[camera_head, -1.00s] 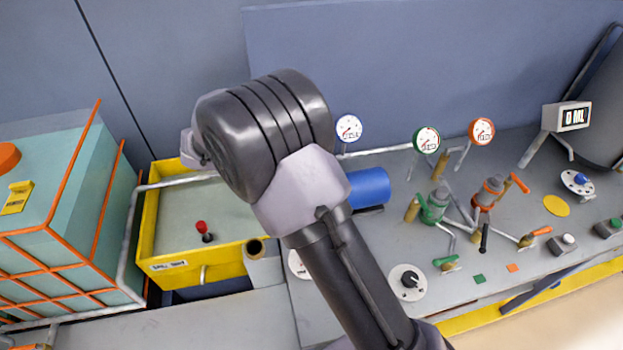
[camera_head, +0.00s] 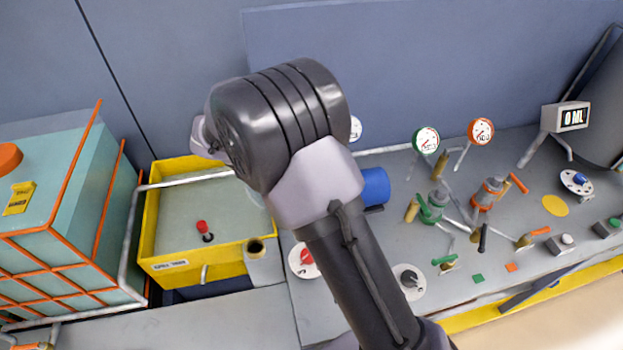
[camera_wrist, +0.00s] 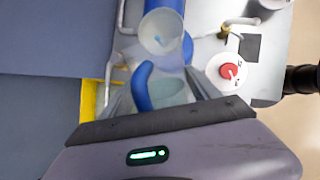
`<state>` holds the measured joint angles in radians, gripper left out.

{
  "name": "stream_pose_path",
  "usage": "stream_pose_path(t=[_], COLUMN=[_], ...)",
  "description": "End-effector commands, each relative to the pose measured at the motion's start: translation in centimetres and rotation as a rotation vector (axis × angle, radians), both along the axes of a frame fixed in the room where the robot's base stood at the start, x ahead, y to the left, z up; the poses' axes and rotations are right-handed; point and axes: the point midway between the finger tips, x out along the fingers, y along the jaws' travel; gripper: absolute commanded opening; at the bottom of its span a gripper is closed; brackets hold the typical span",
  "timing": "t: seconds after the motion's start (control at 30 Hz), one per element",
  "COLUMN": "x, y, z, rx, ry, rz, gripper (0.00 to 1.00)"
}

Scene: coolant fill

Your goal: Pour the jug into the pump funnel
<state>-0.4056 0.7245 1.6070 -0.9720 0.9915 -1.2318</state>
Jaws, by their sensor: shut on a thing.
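In the wrist view my gripper (camera_wrist: 155,100) is shut on the blue handle (camera_wrist: 141,84) of a translucent jug (camera_wrist: 170,88). The jug's outline is faint, and I cannot tell how far it tilts. A pale, round funnel (camera_wrist: 160,28) shows just beyond the jug, in front of a blue pump body (camera_wrist: 168,5). I cannot tell whether jug and funnel touch. In the head view the blue pump body (camera_head: 375,187) is partly covered by my arm.
A yellow tray (camera_head: 150,225) with a red-knobbed stick (camera_head: 203,230) stands left of my arm. A teal tank (camera_head: 90,215) with orange bars is at far left. Gauges (camera_head: 426,140), valves (camera_head: 433,205) and dials (camera_head: 408,282) crowd the right bench. A display (camera_head: 567,117) reads 0 ML.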

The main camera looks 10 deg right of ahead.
Motion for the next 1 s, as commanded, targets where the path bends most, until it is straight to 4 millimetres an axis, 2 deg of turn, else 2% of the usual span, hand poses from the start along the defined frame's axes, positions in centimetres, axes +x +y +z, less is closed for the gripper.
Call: stream_pose_path(t=[1.0], x=[0.1], y=[-0.34], z=[0.78], rx=[0.08], ry=[0.021], rz=[0.0], gripper=[0.0])
